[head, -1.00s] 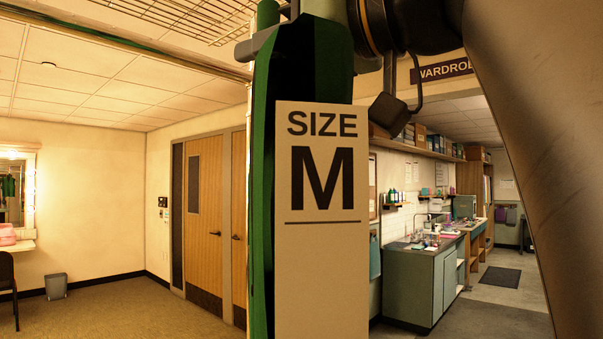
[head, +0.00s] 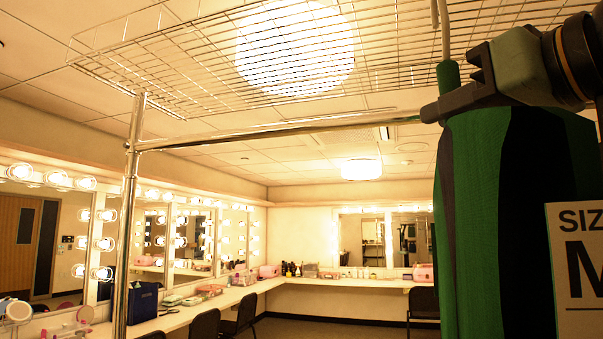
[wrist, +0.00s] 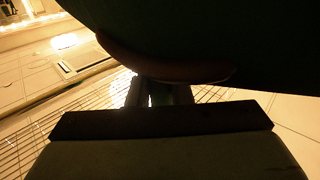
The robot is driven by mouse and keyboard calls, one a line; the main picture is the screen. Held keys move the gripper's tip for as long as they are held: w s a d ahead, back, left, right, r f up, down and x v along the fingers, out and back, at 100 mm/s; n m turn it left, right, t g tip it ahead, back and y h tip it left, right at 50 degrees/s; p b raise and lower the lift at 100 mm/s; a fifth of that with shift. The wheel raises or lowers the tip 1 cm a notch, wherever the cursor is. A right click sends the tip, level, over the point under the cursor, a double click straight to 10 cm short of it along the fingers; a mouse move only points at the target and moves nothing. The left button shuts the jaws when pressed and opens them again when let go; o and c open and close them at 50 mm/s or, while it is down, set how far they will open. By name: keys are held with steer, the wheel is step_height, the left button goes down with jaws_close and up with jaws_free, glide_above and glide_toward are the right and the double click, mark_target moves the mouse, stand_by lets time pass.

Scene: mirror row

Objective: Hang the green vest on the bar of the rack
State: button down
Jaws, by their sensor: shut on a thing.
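The green vest (head: 465,215), dark-sided, hangs upright at the right of the head view, close to the camera. Its green hanger neck (head: 448,78) and pale hook (head: 443,30) rise above it. My gripper (head: 450,102) is shut on the hanger at the neck, just above the vest. The rack's chrome bar (head: 280,131) runs from a post at left toward the gripper, where its right end is hidden. I cannot tell whether hook and bar touch. In the wrist view the vest (wrist: 210,30) is a dark mass above my gripper (wrist: 160,95), with a bar at left.
A wire shelf (head: 300,60) spans above the bar. The chrome post (head: 129,210) stands at left. A size M card (head: 580,260) covers part of the vest. Lit mirrors, counters (head: 200,313) and chairs (head: 243,310) lie farther back. The bar's visible length is clear.

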steer(key=shift+w+d+p, duration=0.55)
steer(key=shift+w+d, duration=0.4)
steer(key=shift+w, duration=1.2)
steer(key=shift+w+d+p, duration=0.6)
steer(key=shift+w+d, duration=0.3)
steer(key=shift+w, duration=1.3)
steer(key=shift+w+d+p, duration=0.55)
steer(key=shift+w+d, duration=0.4)
steer(key=shift+w, duration=1.2)
steer(key=w+d+f+p, duration=0.1)
steer(key=w+d, duration=0.1)
steer(key=w, duration=0.3)
steer(key=w+d+f+p, duration=0.1)
steer(key=w+d+f, duration=0.1)
steer(key=w, duration=0.4)
steer(key=shift+w+d+f, duration=0.2)
steer(key=shift+d+f, duration=0.05)
steer(key=shift+d, duration=0.2)
steer(key=c, duration=0.6)
jaws_free()
steer(key=b+v, duration=0.3)
steer(key=v, duration=0.9)
